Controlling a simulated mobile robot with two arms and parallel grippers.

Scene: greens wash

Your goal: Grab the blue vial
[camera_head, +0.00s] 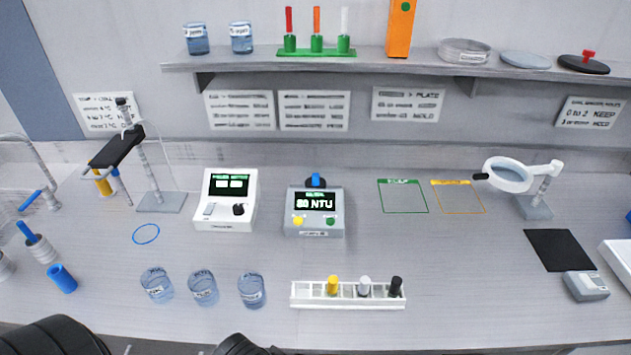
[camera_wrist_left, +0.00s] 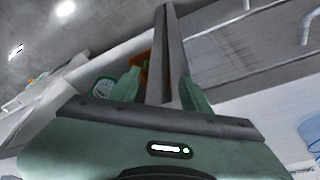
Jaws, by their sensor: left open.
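A blue cap (camera_head: 315,180) sticks up from the top of the grey meter (camera_head: 301,222), whose display reads about 80 NTU; the body below the cap is hidden. A white rack (camera_head: 312,299) at the front middle holds a yellow-capped vial (camera_head: 333,285), a white-capped vial (camera_head: 364,286) and a black-capped vial (camera_head: 396,286). My right gripper is not seen.
Several clear beakers (camera_head: 203,289) stand left of the rack. A white meter (camera_head: 226,200) stands left of the grey one. A blue cylinder (camera_head: 62,278) and a stand (camera_head: 162,199) are at left; a magnifier (camera_head: 508,176) is at right. The bench between the rack and grey meter is clear.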

